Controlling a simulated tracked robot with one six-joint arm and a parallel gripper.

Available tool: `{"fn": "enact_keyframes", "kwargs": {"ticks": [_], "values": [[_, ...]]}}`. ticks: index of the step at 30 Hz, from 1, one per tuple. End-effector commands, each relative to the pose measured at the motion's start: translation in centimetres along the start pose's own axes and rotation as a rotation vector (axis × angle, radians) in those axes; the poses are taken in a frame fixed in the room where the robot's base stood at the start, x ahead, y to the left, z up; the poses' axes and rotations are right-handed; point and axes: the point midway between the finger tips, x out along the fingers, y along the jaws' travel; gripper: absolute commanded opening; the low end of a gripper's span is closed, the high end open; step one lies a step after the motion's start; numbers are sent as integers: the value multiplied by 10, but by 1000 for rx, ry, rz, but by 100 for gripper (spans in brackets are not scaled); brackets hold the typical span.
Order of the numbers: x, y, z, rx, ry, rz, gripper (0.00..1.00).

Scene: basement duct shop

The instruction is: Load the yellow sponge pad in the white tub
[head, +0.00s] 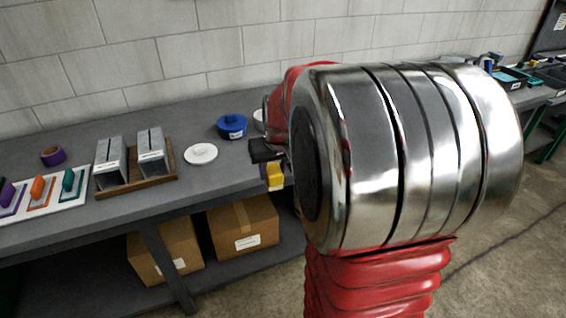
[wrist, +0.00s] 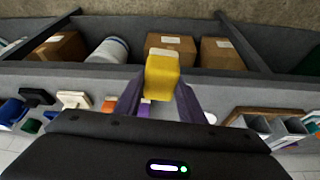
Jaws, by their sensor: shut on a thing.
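The yellow sponge pad (head: 275,177) is a small yellow block at the bench's front edge in the head view; it also shows in the wrist view (wrist: 161,77). My gripper (wrist: 160,88) is shut on it, one finger on each side. In the head view my gripper (head: 268,156) is partly covered by my arm. A white rounded thing (head: 259,116) shows beside the blue pot, mostly hidden by my arm; I cannot tell if it is the white tub. A flat white disc (head: 201,153) lies on the bench left of my gripper.
A blue lidded pot (head: 231,126) stands behind the disc. A wooden rack (head: 137,184) with grey metal pieces, a purple roll (head: 53,156) and a white board (head: 42,207) with coloured pieces are farther left. Cardboard boxes (head: 243,226) sit on the lower shelf.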

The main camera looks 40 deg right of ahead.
Motion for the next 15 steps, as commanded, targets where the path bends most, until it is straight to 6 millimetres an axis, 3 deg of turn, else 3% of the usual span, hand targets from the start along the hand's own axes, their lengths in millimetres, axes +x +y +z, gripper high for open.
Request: {"fn": "enact_keyframes", "kwargs": {"ticks": [5, 15], "values": [[19, -40, -7, -40, -1, -16, 18], [60, -157, 2, -191, 1, -80, 18]]}}
